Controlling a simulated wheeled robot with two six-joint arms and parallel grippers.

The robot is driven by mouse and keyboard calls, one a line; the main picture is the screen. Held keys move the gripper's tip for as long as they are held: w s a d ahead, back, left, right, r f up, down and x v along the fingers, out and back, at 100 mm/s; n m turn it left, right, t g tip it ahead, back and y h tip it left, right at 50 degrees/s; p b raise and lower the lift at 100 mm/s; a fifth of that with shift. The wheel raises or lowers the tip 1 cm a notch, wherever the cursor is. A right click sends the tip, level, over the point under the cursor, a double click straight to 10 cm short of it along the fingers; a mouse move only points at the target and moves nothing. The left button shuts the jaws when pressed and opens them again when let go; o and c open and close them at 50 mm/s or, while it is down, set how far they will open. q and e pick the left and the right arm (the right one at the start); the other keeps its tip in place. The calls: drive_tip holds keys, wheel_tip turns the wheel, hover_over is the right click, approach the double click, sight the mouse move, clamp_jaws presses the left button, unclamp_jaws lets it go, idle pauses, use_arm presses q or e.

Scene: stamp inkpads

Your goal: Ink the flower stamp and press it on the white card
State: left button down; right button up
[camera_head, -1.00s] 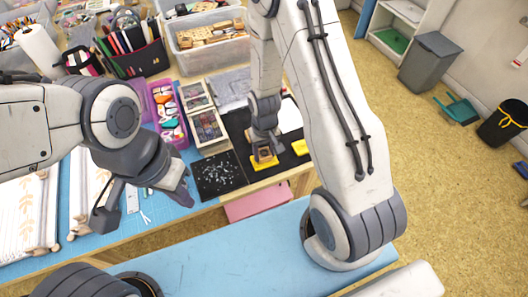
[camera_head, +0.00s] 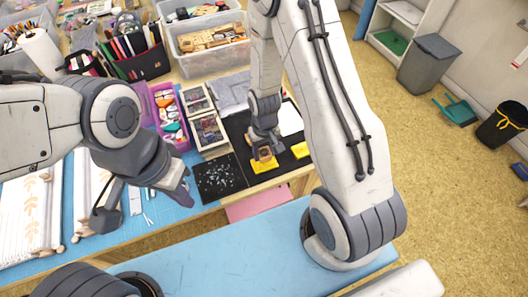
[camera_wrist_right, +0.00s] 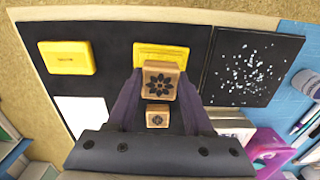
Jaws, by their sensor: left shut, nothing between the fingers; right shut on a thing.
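My right gripper (camera_head: 265,148) is shut on a wooden block stamp with a dark flower on its top, the flower stamp (camera_wrist_right: 160,82). It is at a yellow inkpad (camera_head: 264,165), which also shows behind the stamp in the right wrist view (camera_wrist_right: 160,51). I cannot tell whether the stamp touches the pad. A second yellow inkpad (camera_wrist_right: 67,57) lies to its left in the wrist view. The white card (camera_wrist_right: 85,114) lies on the black mat, partly hidden by my gripper. A smaller stamp (camera_wrist_right: 157,117) stands between my fingers and the wrist. My left gripper (camera_head: 182,193) is shut and empty.
A black speckled board (camera_head: 218,177) lies left of the mat. Crates of trinkets (camera_head: 207,130), a purple bin (camera_head: 168,112) and a clear box (camera_head: 212,40) stand behind. Blue table surface (camera_head: 150,218) lies under my left gripper.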

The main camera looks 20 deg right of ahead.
sight(264, 153)
drive_tip(key=shift+r+p, duration=1.65)
drive_tip(key=shift+r, duration=0.65)
drive_tip(key=shift+f, duration=0.1)
